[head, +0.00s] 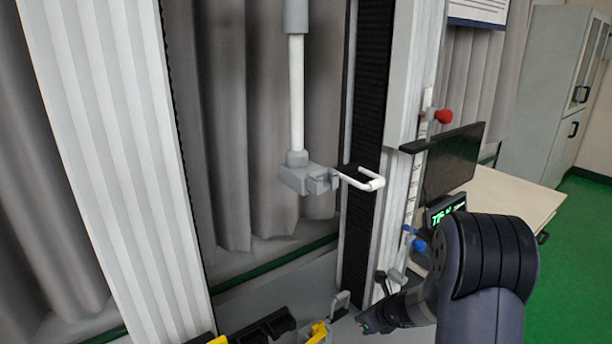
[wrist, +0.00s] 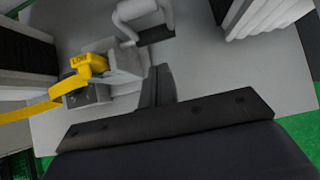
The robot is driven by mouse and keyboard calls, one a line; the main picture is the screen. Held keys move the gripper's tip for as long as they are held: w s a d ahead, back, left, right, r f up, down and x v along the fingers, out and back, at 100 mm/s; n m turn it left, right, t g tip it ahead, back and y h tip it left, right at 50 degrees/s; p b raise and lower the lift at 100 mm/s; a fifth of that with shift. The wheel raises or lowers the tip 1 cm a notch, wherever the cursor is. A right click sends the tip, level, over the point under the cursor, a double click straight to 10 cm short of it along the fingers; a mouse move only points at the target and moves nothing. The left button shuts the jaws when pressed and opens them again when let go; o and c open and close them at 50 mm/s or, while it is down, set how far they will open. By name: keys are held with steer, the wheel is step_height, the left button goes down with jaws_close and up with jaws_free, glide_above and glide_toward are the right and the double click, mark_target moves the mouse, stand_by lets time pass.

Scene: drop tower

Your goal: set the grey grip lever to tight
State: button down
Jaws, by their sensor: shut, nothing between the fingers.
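A grey block (head: 308,178) hangs at the foot of a pale vertical rod (head: 297,95) in the head view. A pale U-shaped handle (head: 362,181) sticks out from it to the right. Lower down, a small grey handle (head: 341,302) stands beside yellow parts; I cannot tell which of these is the grip lever, nor its setting. My gripper (head: 368,324) is low, right of the small handle and below the block. In the wrist view my gripper (wrist: 157,84) is shut and empty. A pale bent handle (wrist: 128,27) shows beyond its fingers, apart from them in the picture.
A yellow labelled piece (wrist: 88,66) sits on a grey mount left of the fingers. A ribbed white column (head: 105,150) stands left. A blue knob (head: 419,245) and red knob (head: 443,116) sit on the right post, near a monitor (head: 453,163) and desk (head: 515,200).

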steer(key=f+t+b, duration=0.1)
steer(key=b, duration=0.3)
steer(key=s+f+t+y+b, duration=0.1)
steer(key=b, duration=0.3)
steer(key=d+f+t+y+b, duration=0.1)
steer(key=b, duration=0.3)
steer(key=shift+s+d+f, duration=0.1)
steer(key=shift+s+f, duration=0.2)
steer(key=shift+f, duration=0.1)
steer(key=shift+t+b, duration=0.3)
steer(key=shift+b, duration=0.3)
